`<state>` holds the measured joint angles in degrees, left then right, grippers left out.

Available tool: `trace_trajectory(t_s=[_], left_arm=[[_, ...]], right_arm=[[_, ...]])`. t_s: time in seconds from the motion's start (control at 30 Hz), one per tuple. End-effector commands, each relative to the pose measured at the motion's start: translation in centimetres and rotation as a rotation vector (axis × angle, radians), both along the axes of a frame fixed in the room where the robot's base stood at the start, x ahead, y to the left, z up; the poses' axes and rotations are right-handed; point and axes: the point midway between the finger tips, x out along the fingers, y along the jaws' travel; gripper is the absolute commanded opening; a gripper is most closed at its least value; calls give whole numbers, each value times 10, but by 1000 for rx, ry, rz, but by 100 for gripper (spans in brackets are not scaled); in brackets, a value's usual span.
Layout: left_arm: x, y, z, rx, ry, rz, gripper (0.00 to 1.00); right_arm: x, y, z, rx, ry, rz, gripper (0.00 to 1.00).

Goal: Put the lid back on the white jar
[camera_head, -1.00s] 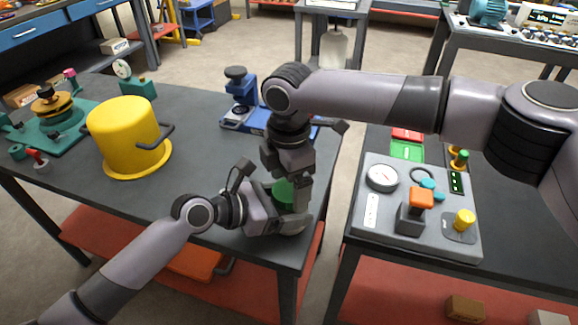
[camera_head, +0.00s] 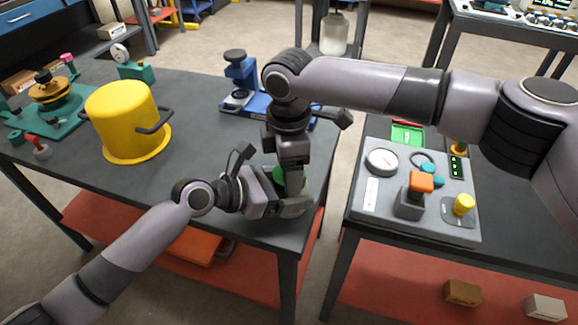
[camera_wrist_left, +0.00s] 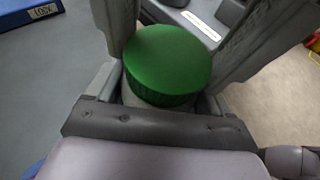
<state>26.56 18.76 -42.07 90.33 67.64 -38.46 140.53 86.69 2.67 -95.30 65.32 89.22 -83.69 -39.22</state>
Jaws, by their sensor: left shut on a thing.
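A green round lid (camera_wrist_left: 168,62) shows from above in the left wrist view. It sits over a pale body (camera_wrist_left: 150,107) that looks like the white jar, mostly hidden. Whether the lid is fully seated cannot be told. In the head view the green (camera_head: 280,178) is largely covered by my grippers, near the table's right front corner. My left gripper (camera_head: 285,205) comes in from the left, low, shut around the jar. My right gripper (camera_head: 294,180) points down from above at the lid; its fingertips are hidden, so its opening cannot be told.
A yellow pot (camera_head: 122,122) stands to the left on the dark table (camera_head: 205,135). A blue fixture (camera_head: 243,95) stands behind the grippers. A grey console (camera_head: 398,226) with knobs is on the right table, across a gap. A pale container (camera_head: 333,36) is far back.

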Motion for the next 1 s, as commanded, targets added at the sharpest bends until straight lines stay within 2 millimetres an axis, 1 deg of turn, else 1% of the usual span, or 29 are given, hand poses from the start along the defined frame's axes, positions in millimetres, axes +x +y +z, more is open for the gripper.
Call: trace_trajectory(t_s=[0.03, 0.2, 0.33, 0.5, 0.77, 0.8, 0.87, 1.0], left_arm=[[0, 0, 0, -1, 0, 0, 0], [0, 0, 0, -1, 0, 0, 0], [0, 0, 0, -1, 0, 0, 0], [0, 0, 0, -1, 0, 0, 0], [0, 0, 0, -1, 0, -1, 0], [0, 0, 0, -1, 0, -1, 0], [0, 0, 0, -1, 0, 0, 0], [0, 0, 0, -1, -1, 1, 0]], right_arm=[[-1, 1, -1, 5, 3, -76, 29], [-1, 1, -1, 3, 4, -348, 29], [0, 1, 0, 3, 1, -501, 29], [0, 0, 0, 1, 1, -586, 29], [0, 0, 0, 1, -1, -589, 29], [0, 0, 0, 1, -1, -589, 72], [0, 0, 0, 1, -1, -588, 91], [-1, 1, 0, 2, 2, -585, 91]])
